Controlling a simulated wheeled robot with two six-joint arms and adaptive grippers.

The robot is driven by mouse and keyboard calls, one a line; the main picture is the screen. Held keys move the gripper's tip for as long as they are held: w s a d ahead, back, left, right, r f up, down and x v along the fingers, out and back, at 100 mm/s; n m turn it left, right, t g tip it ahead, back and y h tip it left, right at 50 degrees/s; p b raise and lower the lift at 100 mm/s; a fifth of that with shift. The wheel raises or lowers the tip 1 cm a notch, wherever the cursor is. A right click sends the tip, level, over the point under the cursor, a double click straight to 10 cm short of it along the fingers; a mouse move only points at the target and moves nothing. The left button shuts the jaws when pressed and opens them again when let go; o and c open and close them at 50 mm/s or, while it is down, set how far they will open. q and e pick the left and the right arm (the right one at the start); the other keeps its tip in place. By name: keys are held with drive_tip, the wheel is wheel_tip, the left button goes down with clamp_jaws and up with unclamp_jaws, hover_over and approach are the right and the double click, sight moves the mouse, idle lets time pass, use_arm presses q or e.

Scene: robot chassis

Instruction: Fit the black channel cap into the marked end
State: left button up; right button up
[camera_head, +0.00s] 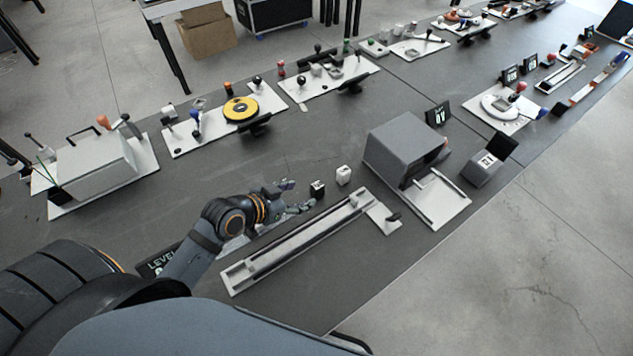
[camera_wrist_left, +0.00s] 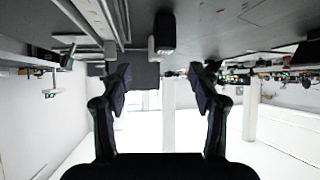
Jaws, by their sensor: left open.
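The black channel cap (camera_head: 317,189) is a small dark block with a light mark on top, standing on the grey table. It also shows in the wrist view (camera_wrist_left: 165,32), ahead of the fingers. A white cap (camera_head: 343,175) stands just beyond it. The long pale channel (camera_head: 290,243) lies beside them, with its dark slot running from lower left to upper right. Which end carries the mark is too small to tell. My left gripper (camera_head: 302,196) is low over the table, open and empty, its fingertips just short of the black cap. My right gripper is out of view.
A small plate with a black handle (camera_head: 393,217) adjoins the channel's far end. A grey open-fronted box (camera_head: 400,148) stands beyond, with a grey block (camera_head: 482,172) to its right. A dark "LEVEL" sign (camera_head: 158,262) stands near my left arm.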

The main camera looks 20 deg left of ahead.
sight(316, 187)
use_arm(q)
drive_tip(key=x, duration=0.3)
drive_tip(key=shift+r, duration=0.1)
drive_tip(key=shift+x, duration=1.05)
drive_tip(key=shift+w, duration=0.15)
drive_tip(key=x, duration=0.4)
drive_tip(key=shift+w+a+p, duration=0.2)
drive_tip(key=shift+a+p, duration=0.1)
drive_tip(key=shift+w+d+f, duration=0.15)
drive_tip(key=shift+w+f, duration=0.1)
drive_tip(key=shift+f, duration=0.1)
drive_tip(key=shift+s+r, duration=0.1)
drive_tip(key=shift+c, duration=0.6)
drive_tip(key=c, duration=1.1)
drive_tip(key=shift+c, duration=0.2)
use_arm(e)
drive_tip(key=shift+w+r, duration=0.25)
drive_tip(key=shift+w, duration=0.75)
